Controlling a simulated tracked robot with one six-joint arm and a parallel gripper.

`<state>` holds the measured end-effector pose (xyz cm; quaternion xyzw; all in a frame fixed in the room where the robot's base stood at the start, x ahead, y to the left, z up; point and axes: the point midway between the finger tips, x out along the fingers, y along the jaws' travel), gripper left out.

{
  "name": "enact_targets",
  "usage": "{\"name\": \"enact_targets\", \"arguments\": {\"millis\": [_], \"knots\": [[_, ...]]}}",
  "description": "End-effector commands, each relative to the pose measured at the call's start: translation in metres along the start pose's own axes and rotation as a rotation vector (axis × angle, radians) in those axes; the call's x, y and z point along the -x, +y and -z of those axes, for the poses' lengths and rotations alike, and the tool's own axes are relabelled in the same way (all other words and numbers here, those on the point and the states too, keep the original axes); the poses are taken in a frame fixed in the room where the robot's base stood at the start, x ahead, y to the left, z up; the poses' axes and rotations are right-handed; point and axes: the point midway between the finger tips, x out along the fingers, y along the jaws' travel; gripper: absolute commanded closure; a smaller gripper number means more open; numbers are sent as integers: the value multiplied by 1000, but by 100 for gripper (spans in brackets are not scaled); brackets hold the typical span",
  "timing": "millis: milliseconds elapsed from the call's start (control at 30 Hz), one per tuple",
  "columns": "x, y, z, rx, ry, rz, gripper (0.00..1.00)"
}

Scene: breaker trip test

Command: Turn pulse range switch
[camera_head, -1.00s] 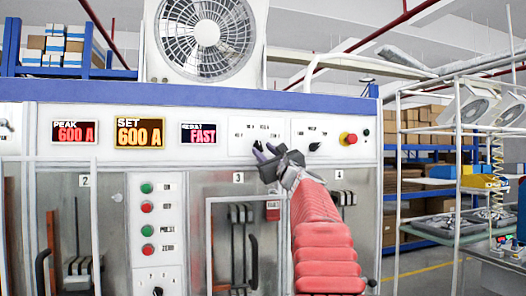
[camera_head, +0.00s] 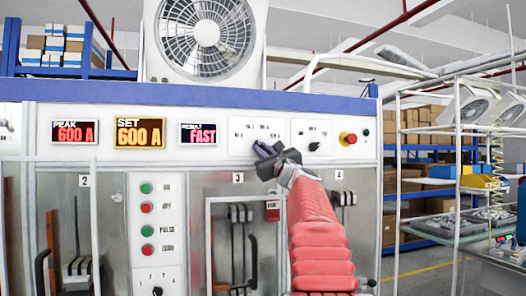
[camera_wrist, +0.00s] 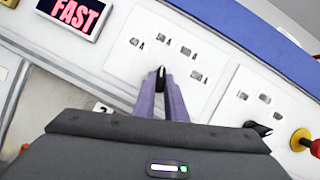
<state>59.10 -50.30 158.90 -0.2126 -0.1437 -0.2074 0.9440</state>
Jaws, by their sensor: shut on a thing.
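A second black knob (camera_head: 314,146) and a red emergency button on a yellow base (camera_head: 348,138) are to the right. The displays read PEAK 600 A (camera_head: 75,132), SET 600 A (camera_head: 139,132) and FAST (camera_head: 200,134). Green and red buttons (camera_head: 147,209) are lower left.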

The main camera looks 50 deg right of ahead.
Motion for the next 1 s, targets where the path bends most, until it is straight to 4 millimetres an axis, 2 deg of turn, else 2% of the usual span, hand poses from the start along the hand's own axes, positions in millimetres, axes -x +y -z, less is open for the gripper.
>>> {"name": "enact_targets", "arguments": {"millis": [567, 1000], "knots": [[0, 2, 0, -51, 0, 19, 100], [0, 5, -1, -307, 0, 124, 100]]}}
